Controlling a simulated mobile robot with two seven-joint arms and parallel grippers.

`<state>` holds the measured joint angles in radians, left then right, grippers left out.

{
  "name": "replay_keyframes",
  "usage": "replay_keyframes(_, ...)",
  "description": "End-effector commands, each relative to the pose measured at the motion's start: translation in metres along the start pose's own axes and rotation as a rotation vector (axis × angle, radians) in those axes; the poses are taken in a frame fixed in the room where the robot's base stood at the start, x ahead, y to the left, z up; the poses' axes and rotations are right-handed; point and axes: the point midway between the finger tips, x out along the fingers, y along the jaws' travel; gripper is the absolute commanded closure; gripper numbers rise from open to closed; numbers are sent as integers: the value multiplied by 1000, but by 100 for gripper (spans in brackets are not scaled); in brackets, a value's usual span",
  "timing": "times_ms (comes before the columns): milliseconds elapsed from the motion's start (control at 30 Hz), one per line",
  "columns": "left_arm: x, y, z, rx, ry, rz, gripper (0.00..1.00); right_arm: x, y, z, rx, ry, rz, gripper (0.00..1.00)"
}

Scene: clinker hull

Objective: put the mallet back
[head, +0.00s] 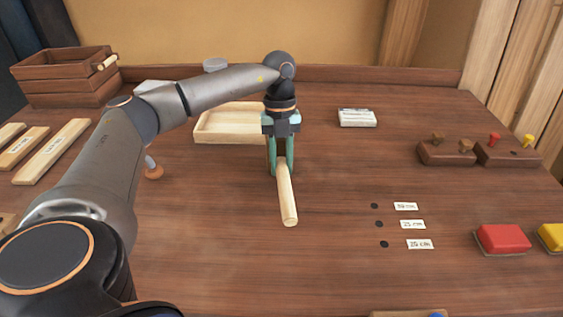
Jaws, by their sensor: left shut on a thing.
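The mallet shows as a pale wooden handle (287,200) that points toward me and slightly down to the right. My left gripper (281,168) is shut on it near the middle of the workbench. The mallet's head cannot be made out; the gripper may hide it. I cannot tell whether the handle touches the bench top. My right gripper is out of view.
A shallow pale wooden tray (205,138) lies behind the gripper. Labelled wooden strips (55,150) and stacked brown crates (65,92) are at left. Peg blocks (447,153), a red block (502,239) and a yellow block (553,236) stand at right. Three holes have label cards (412,224).

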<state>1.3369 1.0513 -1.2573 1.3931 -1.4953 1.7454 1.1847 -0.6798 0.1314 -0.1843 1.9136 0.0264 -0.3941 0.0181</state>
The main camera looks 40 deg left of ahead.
Motion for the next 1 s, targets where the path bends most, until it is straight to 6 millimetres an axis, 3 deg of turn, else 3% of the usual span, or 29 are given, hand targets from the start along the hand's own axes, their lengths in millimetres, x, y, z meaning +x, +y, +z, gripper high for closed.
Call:
replay_keyframes(333,7,0,2,0,-1,-2,100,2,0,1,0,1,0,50)
replay_keyframes(367,6,-1,2,0,-1,-2,68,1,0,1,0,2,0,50)
replay_keyframes(633,6,0,2,1,0,-1,38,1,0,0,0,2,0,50)
replay_keyframes(1000,0,0,0,0,1,1,37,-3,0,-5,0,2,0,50)
